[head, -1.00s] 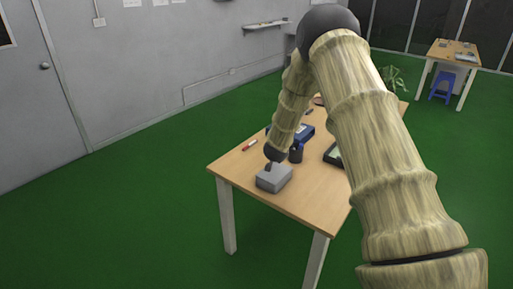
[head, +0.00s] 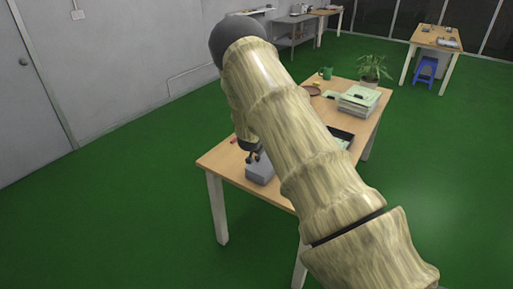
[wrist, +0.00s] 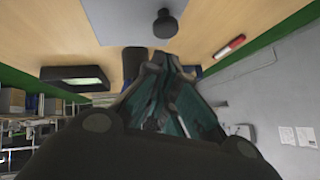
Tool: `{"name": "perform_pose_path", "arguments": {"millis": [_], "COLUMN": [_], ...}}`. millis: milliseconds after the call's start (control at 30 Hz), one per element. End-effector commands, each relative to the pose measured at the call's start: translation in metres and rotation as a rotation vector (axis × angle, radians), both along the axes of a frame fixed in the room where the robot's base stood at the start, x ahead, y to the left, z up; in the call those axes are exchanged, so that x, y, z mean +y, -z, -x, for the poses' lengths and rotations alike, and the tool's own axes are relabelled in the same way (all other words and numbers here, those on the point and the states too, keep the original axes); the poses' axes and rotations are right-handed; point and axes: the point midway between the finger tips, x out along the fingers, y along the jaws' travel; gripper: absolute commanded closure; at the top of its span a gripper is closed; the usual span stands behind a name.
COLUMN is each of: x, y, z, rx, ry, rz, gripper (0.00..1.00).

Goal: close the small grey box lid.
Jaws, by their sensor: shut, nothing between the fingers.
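The small grey box (head: 261,174) sits near the front edge of the wooden table, partly hidden by my arm in the head view. In the wrist view a flat grey face of the box (wrist: 118,22) with a dark round knob (wrist: 166,24) shows at the top edge, cut off by the frame. I cannot tell from these frames how far the lid is open. My gripper (head: 253,158) is just above the box in the head view; contact is unclear. In the wrist view its fingers (wrist: 165,62) are together and empty, apart from the knob in the picture.
A red and white marker (wrist: 230,46), a dark cylinder (wrist: 133,64) and a black tray (wrist: 75,78) lie on the table (head: 222,160) near the box.

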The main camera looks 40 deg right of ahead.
Motion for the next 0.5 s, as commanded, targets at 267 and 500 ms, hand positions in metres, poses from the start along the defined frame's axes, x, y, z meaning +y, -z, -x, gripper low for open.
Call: {"name": "perform_pose_path", "arguments": {"millis": [267,500], "x": [-0.005,-0.004], "y": [0.016,0.022], "z": [-0.001,-0.003], "rx": [0.000,-0.001], "ry": [0.010,0.012], "rz": [0.000,-0.001], "gripper": [1.00,1.00]}}
